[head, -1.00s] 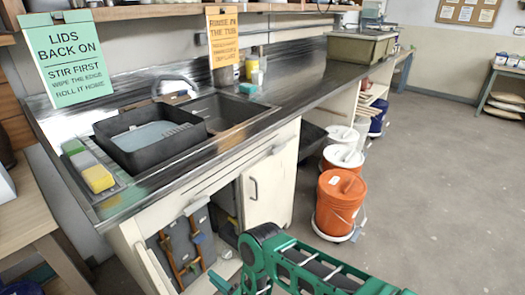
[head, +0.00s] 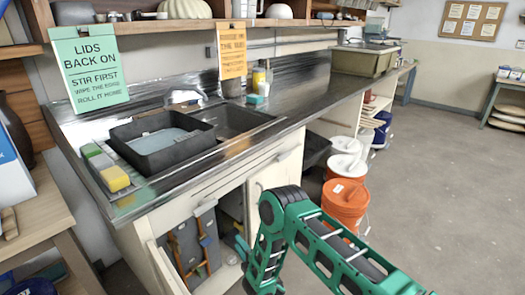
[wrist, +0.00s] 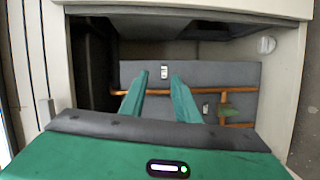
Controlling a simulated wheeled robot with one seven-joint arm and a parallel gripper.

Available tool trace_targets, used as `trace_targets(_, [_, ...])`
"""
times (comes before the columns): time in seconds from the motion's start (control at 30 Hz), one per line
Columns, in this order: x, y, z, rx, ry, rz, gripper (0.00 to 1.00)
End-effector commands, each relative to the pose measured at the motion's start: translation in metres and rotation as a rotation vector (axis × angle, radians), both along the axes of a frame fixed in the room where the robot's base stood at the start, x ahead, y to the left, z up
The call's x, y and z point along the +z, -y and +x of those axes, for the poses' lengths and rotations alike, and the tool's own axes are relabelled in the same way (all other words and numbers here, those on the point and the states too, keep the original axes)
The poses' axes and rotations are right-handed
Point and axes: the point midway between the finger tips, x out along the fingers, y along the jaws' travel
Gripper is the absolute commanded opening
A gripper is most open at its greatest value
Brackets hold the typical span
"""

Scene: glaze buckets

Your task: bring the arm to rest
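My green arm (head: 320,245) reaches down in front of the open sink cabinet in the head view, and its end is out of that frame. In the wrist view my gripper (wrist: 157,82) has its two green fingers apart, with nothing seen between them. The fingers point into the open cabinet. Behind them is a grey panel (wrist: 215,75) with orange-brown rods across it. I cannot tell the distance from the fingertips to the panel.
The sink counter (head: 300,95) holds a black tub (head: 160,140). A cabinet door (head: 270,175) is beside the opening. Orange buckets (head: 345,200) and white-lidded buckets (head: 343,167) stand right of the cabinet. The floor (head: 450,180) at right is clear.

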Motion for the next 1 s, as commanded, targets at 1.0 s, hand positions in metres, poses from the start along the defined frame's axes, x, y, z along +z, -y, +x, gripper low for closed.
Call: trace_targets(1.0, [0.297,0.423,0.058,-1.112,-0.553,0.412,0.29])
